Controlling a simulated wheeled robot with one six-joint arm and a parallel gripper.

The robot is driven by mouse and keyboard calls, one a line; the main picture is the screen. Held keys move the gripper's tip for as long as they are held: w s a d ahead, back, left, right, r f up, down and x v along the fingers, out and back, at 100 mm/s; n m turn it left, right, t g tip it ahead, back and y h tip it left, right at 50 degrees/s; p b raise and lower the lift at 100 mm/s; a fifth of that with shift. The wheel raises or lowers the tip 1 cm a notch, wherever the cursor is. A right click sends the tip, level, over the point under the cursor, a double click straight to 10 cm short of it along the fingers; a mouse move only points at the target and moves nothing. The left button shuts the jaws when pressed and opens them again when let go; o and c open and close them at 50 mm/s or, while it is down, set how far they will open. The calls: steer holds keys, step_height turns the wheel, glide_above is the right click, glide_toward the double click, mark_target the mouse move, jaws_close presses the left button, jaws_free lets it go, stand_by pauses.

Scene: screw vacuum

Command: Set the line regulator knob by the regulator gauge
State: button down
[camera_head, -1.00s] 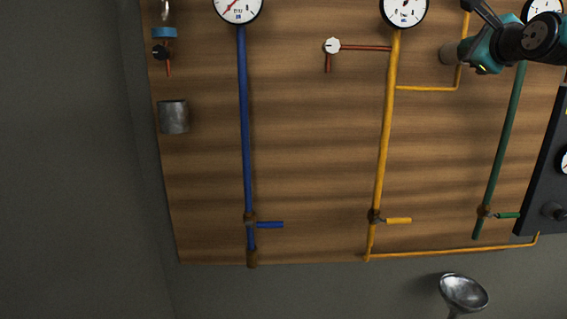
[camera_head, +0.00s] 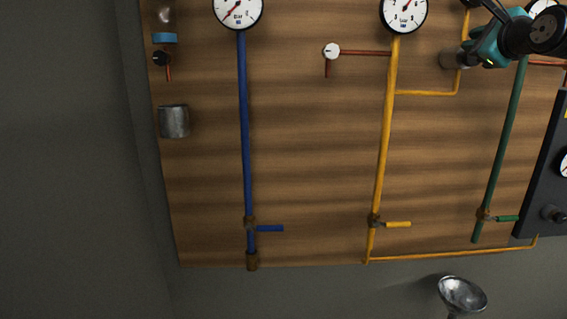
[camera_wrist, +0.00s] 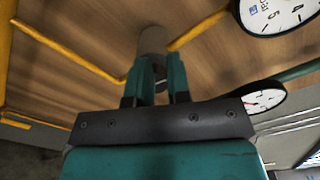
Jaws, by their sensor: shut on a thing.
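A grey-brown cylindrical knob (camera_head: 449,59) stands out from the wooden board beside the thin yellow branch pipe (camera_head: 458,80). It also shows in the wrist view (camera_wrist: 153,38) at top centre. My gripper (camera_head: 468,54) comes in from the right, and its two teal fingers (camera_wrist: 157,72) are closed about the knob's near end. A white gauge (camera_head: 404,12) tops the thick yellow pipe; another gauge (camera_head: 540,8) at upper right is partly hidden by my arm. I cannot tell which is the regulator gauge. Their readings are too small to read.
A blue pipe (camera_head: 244,130) with a gauge (camera_head: 238,11) runs down on the left. A green pipe (camera_head: 500,150) runs below my arm. A dark panel (camera_head: 540,205) stands at right.

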steer(key=shift+w+d+r, duration=0.15)
steer(key=shift+r, duration=0.2)
steer(key=s+b, duration=0.2)
steer(key=s, duration=0.3)
steer(key=shift+s+f+b, duration=0.1)
steer(key=shift+s+b, duration=0.05)
steer(key=shift+b, duration=0.2)
